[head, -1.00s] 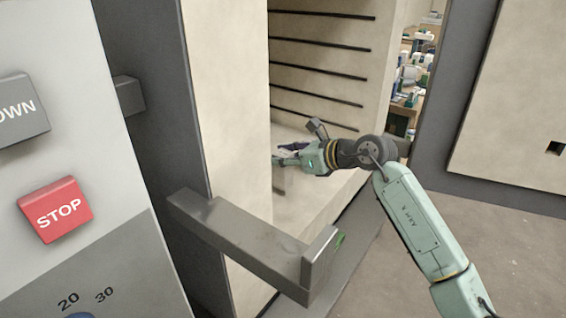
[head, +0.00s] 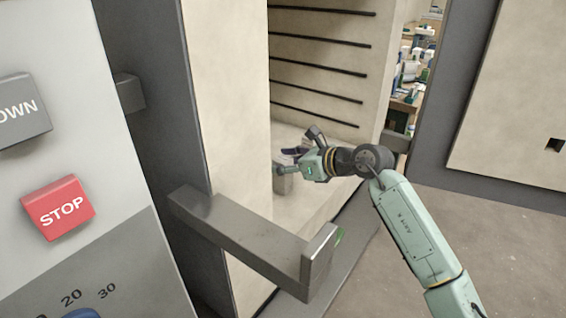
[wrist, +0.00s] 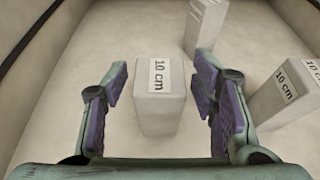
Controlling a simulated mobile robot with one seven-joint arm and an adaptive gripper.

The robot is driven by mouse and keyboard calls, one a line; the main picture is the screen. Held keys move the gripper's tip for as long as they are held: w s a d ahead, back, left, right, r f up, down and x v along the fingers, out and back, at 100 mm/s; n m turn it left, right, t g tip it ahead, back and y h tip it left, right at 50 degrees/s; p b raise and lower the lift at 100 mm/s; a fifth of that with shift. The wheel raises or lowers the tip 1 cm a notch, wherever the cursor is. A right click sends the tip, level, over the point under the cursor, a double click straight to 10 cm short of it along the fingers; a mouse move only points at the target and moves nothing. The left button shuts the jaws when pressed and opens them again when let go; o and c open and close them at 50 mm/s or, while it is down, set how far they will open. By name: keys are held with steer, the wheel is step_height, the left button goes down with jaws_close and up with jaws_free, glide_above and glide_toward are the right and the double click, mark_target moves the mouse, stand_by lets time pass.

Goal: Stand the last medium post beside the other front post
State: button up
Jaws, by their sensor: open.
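A pale post (wrist: 160,112) labelled 10 cm stands upright on the kiln floor in the wrist view. My gripper (wrist: 161,95) is open, its purple-padded fingers on either side of this post, with a visible gap on both sides. A second 10 cm post (wrist: 275,104) stands to the right, outside the right finger. A third pale post (wrist: 205,25) stands farther back, its label not visible. In the head view my gripper (head: 289,160) is inside the kiln, with a pale block (head: 284,184) just below it; the kiln's near wall hides part of the floor.
The control panel with the red STOP button (head: 58,207) is at the left. Kiln floor to the left of the posts is clear.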

steer(key=shift+r, duration=0.1)
steer(key=shift+d, duration=0.15)
steer(key=b+v, duration=0.3)
steer(key=v, duration=0.9)
steer(key=shift+r, duration=0.1)
